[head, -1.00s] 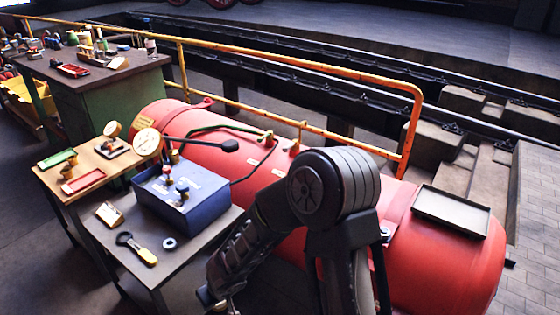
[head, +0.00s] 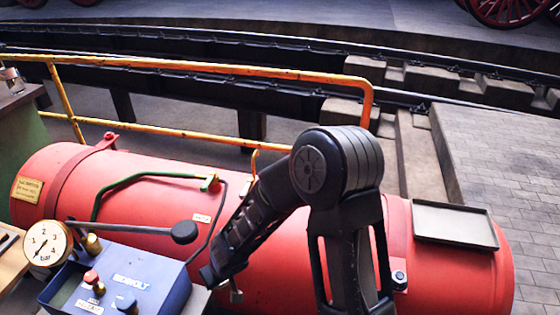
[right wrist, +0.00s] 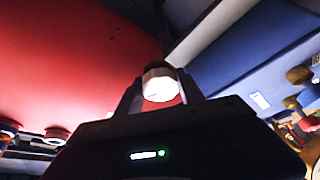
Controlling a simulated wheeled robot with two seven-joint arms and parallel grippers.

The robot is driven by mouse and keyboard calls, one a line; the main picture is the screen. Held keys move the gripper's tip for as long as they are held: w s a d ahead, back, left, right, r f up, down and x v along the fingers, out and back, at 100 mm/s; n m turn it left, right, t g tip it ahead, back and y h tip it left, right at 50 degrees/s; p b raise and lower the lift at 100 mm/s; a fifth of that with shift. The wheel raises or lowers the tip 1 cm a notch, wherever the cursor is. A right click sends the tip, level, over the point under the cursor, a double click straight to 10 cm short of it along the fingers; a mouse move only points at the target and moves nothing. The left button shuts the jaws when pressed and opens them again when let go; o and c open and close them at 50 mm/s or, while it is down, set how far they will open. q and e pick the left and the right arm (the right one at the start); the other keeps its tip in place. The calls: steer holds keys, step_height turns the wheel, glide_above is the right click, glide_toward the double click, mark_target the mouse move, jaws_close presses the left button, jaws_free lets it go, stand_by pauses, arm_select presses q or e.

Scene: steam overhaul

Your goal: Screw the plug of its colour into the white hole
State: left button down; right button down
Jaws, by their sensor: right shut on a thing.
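My right gripper (right wrist: 160,88) is shut on a small round thing with a bright white face (right wrist: 158,90), which looks like a white plug, in the right wrist view. The rim behind the white face is darker and partly hidden by the fingers. In the head view my right arm reaches down and left over the red boiler; its gripper cannot be made out clearly there. I cannot pick out a white hole in either view. My left gripper is not in view.
The red boiler (head: 140,212) fills the lower middle. A blue box (head: 150,262) with red-topped and blue-topped fittings stands at lower left, beside a round gauge (head: 47,243). A flat tray (head: 455,223) rests on the boiler's right end. A yellow rail (head: 200,68) runs behind.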

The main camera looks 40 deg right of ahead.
steer(key=shift+r, duration=0.1)
steer(key=w+d+r+m+h+p, duration=0.1)
steer(key=w+d, duration=0.4)
steer(key=d, duration=0.6)
steer(key=w+d+r+m+h+p, duration=0.1)
steer(key=w+d+r+m, duration=0.3)
steer(key=d, duration=0.8)
steer(key=w+d+r+m+g+p, duration=0.1)
steer(key=w+d+r, duration=0.4)
steer(key=d, duration=0.6)
steer(key=shift+w+d+r+m+h+p, duration=0.15)
steer(key=shift+w+m+h+p, duration=0.35)
steer(key=shift+m, duration=0.4)
steer(key=shift+w, duration=0.1)
steer(key=shift+f+b, duration=1.25)
steer(key=shift+f, duration=1.35)
